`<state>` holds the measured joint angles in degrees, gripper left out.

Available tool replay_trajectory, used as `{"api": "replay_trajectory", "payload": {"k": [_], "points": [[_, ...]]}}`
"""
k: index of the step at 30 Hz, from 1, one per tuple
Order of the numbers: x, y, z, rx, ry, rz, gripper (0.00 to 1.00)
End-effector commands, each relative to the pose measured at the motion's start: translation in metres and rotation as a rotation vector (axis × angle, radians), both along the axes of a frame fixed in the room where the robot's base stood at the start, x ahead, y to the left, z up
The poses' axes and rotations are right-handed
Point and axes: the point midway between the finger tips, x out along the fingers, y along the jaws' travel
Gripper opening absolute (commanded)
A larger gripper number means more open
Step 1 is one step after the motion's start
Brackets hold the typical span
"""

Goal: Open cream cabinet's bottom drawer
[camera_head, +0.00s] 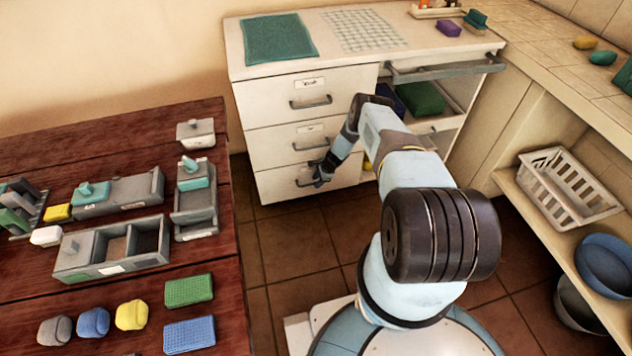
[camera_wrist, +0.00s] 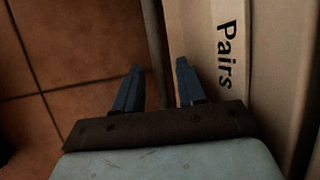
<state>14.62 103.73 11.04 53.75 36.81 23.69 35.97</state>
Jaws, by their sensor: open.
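The cream cabinet (camera_head: 262,130) stands against the back wall with a stack of drawers on its left side. The bottom drawer (camera_head: 277,186) looks shut, and its grey bar handle (camera_head: 305,182) is partly hidden by my gripper. My gripper (camera_head: 318,176) is at that handle. In the wrist view my gripper (camera_wrist: 158,82) is open, with one finger on each side of the handle bar (camera_wrist: 155,45). I cannot tell whether either finger touches it. The drawer front (camera_wrist: 195,40) with a label reading "Pairs" (camera_wrist: 225,55) shows at the right of the wrist view.
A dark red wooden table (camera_head: 225,262) with grey boxes, sponges and scrubbers stands at the left. A shelf with a white basket (camera_head: 568,188) and a blue bowl (camera_head: 604,268) is at the right. Tiled floor (camera_head: 290,245) in front of the drawers is clear.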

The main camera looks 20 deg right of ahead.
Motion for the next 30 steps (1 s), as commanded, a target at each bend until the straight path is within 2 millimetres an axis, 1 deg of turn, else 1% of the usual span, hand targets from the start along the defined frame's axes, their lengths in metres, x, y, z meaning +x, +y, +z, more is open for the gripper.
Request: {"api": "replay_trajectory", "payload": {"k": [7, 18, 20, 30], "points": [[-0.0001, 0.0007, -0.0006, 0.0, 0.001, 0.0, 0.4], [-0.0001, 0.001, -0.0005, 0.0, 0.001, 0.001, 0.05], [0.0, 0.001, -0.0004, 0.0, 0.001, 0.001, 0.0], [0.0, 0.0016, -0.0004, 0.0, 0.0, 0.002, 0.0]]}}
